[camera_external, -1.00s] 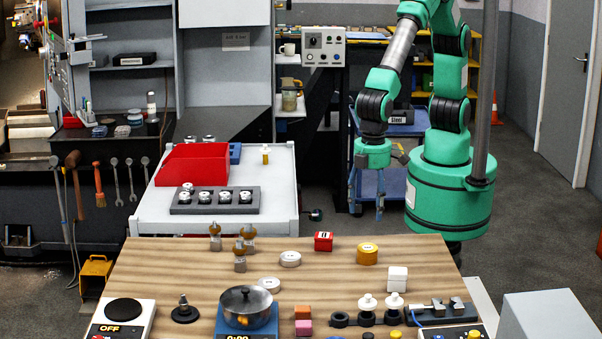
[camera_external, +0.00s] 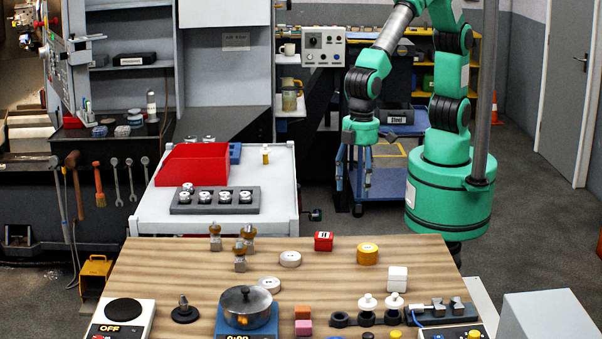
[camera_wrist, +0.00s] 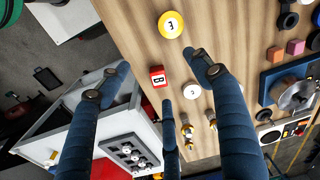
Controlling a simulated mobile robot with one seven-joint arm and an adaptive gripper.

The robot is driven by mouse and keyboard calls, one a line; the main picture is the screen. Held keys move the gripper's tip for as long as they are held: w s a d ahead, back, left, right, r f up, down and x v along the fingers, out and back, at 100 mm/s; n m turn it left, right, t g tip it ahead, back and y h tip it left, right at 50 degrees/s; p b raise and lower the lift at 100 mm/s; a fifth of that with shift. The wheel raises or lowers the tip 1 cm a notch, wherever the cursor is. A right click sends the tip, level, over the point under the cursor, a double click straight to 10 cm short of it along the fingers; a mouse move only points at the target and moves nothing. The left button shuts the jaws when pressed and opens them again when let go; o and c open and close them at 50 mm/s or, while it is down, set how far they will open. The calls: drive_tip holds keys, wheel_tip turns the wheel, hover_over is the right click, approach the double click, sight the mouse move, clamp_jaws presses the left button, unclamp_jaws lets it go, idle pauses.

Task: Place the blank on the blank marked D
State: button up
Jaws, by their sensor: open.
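My gripper (camera_external: 354,182) hangs beyond the far edge of the wooden table, right of the white cart. Its fingers are spread wide and hold nothing in the wrist view (camera_wrist: 160,72). On the table stand a red block (camera_external: 324,241), marked B in the wrist view (camera_wrist: 158,77), and a yellow round blank (camera_external: 367,254) with a letter on top (camera_wrist: 171,24). A white round blank (camera_external: 290,259) lies left of them, its mark too small to read (camera_wrist: 191,90). I cannot read a D on any piece.
Brass-topped metal pieces (camera_external: 240,254), a pot (camera_external: 246,303) and a white cube (camera_external: 397,279) stand on the table (camera_external: 170,262). The white cart (camera_external: 280,190) carries a red bin (camera_external: 192,164) and a grey rack (camera_external: 214,207) of round parts. Bare wood surrounds the blanks.

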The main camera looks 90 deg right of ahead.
drive_tip(key=w+d+r+m+t, duration=0.1)
drive_tip(key=d+r, duration=0.4)
drive_tip(key=d, duration=0.3)
drive_tip(key=w+d+r, duration=0.1)
drive_tip(key=d+r, duration=0.4)
drive_tip(key=d, duration=0.3)
drive_tip(key=w+d+r+m+t, duration=0.1)
drive_tip(key=w+d+r, duration=0.1)
drive_tip(key=d+r, duration=0.5)
drive_tip(key=s+d+r+m+t, duration=0.1)
drive_tip(key=s+d, duration=0.5)
drive_tip(key=d, duration=0.6)
drive_tip(key=s+d+r+m+t, duration=0.1)
drive_tip(key=s+d+r+t, duration=0.1)
drive_tip(key=s+d, duration=0.5)
drive_tip(key=d+r, duration=0.1)
drive_tip(key=d, duration=0.3)
drive_tip(key=shift+s+d, duration=0.15)
drive_tip(key=shift+d, duration=0.2)
